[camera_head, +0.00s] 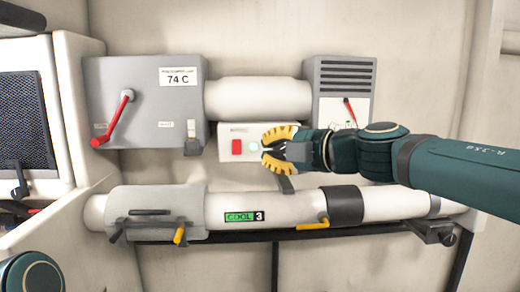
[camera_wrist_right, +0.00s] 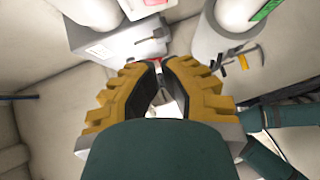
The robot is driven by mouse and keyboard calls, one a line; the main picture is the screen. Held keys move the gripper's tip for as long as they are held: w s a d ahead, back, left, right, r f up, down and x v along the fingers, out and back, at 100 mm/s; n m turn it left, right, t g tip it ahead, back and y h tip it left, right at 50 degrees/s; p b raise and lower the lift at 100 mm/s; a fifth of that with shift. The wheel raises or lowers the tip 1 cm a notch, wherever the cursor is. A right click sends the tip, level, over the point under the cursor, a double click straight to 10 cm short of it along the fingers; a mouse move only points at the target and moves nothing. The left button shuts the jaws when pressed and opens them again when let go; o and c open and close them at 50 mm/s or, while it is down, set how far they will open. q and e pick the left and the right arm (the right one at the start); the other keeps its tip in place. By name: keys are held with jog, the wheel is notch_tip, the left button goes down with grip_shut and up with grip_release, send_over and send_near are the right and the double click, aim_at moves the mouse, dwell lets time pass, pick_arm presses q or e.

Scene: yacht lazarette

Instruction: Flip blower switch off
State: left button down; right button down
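The blower switch panel is a white box (camera_head: 230,155) on the back wall, below a white cylinder. In the right wrist view the fingers (camera_wrist_right: 161,64) are partly open with a narrow gap at the tips. Nothing shows held; contact with the panel cannot be told. My left gripper is out of view.
Left of the panel is a grey box (camera_head: 140,105) with a red lever (camera_head: 126,108) and a 74 C label. A vented grey box (camera_head: 340,85) stands right. A white pipe (camera_head: 290,208) with yellow handles and a COOL 3 display runs below.

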aim_at(232, 151)
jog(key=w+a, duration=0.2)
jog(key=w, duration=0.1)
jog(key=w+a+f, duration=0.1)
jog(key=w+a, duration=0.1)
jog(key=w, duration=0.1)
jog(key=w+a+f, duration=0.1)
jog(key=w+a, duration=0.1)
jog(key=w, duration=0.2)
jog(key=shift+a+f+b, duration=0.1)
jog(key=shift+b, duration=0.25)
jog(key=shift+w+f+b, duration=0.1)
jog(key=shift+f+b, duration=0.1)
jog(key=shift+b, duration=0.25)
jog(key=n+t+b, duration=0.1)
jog(key=b, duration=0.3)
jog(key=f+n+t+y+b, duration=0.1)
jog(key=b, duration=0.4)
jog(key=shift+w+n+y, duration=0.3)
jog(key=shift+w, duration=0.05)
jog(key=shift+s+r, duration=0.1)
jog(key=shift+r, duration=0.1)
